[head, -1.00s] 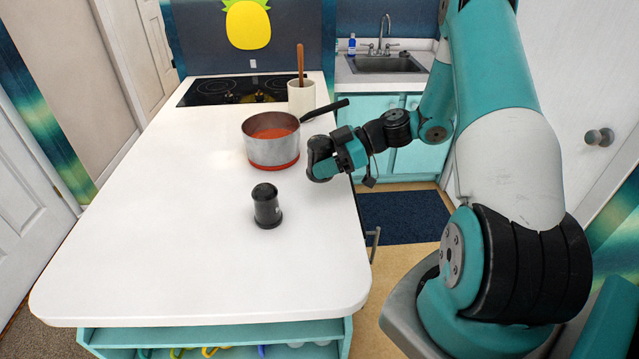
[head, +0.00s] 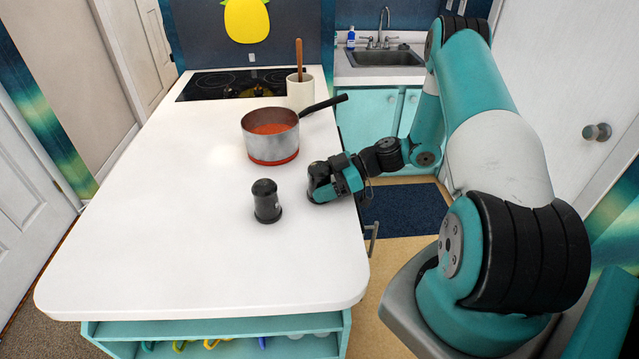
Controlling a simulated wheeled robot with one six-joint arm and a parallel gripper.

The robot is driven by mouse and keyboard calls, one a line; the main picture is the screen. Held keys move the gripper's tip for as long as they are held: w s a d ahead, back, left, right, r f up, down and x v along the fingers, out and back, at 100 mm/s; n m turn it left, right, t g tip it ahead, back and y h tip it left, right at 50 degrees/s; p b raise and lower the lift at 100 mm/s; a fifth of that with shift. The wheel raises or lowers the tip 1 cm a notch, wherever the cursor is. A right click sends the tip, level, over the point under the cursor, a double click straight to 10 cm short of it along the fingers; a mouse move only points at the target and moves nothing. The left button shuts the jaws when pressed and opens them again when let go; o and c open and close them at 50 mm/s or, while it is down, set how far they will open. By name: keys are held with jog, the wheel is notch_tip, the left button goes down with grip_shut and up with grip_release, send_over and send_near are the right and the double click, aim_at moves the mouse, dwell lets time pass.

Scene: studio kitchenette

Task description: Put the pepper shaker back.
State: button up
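The black pepper shaker (head: 267,201) stands upright on the white counter (head: 180,260), in front of the saucepan. My gripper (head: 318,186) is just to the right of the shaker, low over the counter's right edge. A gap of bare counter shows between them.
A saucepan (head: 270,143) with red contents stands behind the shaker, its black handle pointing back right. A white crock (head: 300,94) with a wooden utensil is beyond it, near the black cooktop (head: 225,86). The counter's left and front are clear.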

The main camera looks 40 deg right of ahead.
jog(key=shift+o, duration=1.3)
jog(key=shift+r, duration=0.1)
jog(key=shift+r, duration=0.2)
jog(key=b+v, duration=0.3)
jog(key=v, duration=0.9)
jog(key=shift+b, duration=0.4)
